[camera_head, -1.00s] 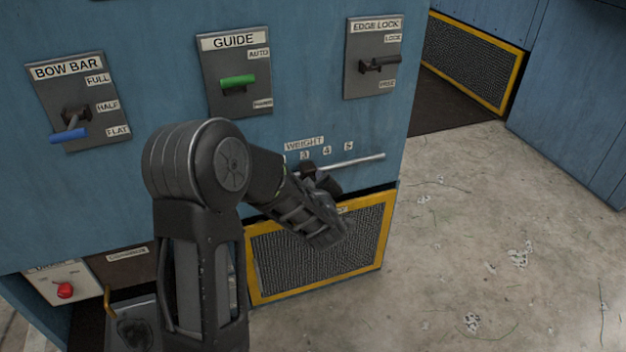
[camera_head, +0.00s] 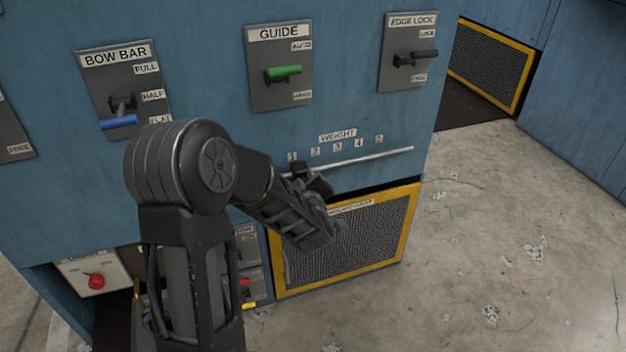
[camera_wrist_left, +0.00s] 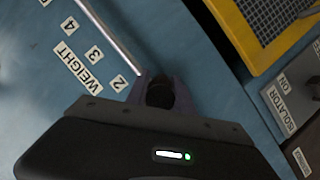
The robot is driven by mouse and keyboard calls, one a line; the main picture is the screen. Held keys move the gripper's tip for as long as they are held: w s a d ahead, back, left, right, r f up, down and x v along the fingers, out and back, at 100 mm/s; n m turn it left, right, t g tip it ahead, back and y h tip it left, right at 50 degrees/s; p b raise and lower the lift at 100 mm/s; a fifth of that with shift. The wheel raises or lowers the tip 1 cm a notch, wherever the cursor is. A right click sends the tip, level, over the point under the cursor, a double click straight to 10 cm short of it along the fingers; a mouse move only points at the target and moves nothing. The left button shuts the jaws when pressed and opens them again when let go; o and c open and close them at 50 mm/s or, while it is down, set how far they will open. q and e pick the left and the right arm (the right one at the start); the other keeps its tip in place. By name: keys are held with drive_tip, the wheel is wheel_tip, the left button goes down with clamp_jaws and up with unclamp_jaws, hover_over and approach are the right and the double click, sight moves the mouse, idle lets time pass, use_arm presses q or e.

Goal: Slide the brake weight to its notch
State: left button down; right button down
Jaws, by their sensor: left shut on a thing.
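The brake weight (camera_wrist_left: 160,93) is a small dark block on the thin metal rod (camera_head: 365,159), below the WEIGHT label (camera_head: 338,136). My left gripper (camera_head: 306,178) is shut on it, near the rod's left end, just below and right of the number 1 (camera_head: 292,157). In the left wrist view the fingers sit either side of the weight, and the rod (camera_wrist_left: 110,36) runs away past the numbers 2 (camera_wrist_left: 119,83), 3 and 4. My wrist and fingers hide most of the weight in the head view. Any notch is too small to make out. My right gripper is not in view.
Above the rod are the BOW BAR (camera_head: 120,85), GUIDE (camera_head: 280,72) and EDGE LOCK (camera_head: 409,52) lever plates. A yellow-framed mesh grille (camera_head: 350,240) lies just below. A red knob (camera_head: 96,281) is low at left. Concrete floor (camera_head: 500,230) is open at right.

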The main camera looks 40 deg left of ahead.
use_arm(q)
drive_tip(key=shift+s+a+f, duration=0.1)
drive_tip(key=shift+s+a, duration=0.3)
drive_tip(key=shift+s, duration=0.2)
drive_tip(key=c, duration=1.1)
unclamp_jaws()
drive_tip(key=shift+s, duration=0.1)
drive_tip(key=shift+s+d+r, duration=0.2)
drive_tip(key=shift+r, duration=0.05)
drive_tip(key=p+v, duration=0.2)
drive_tip(key=v, duration=0.5)
drive_tip(key=shift+f, duration=0.1)
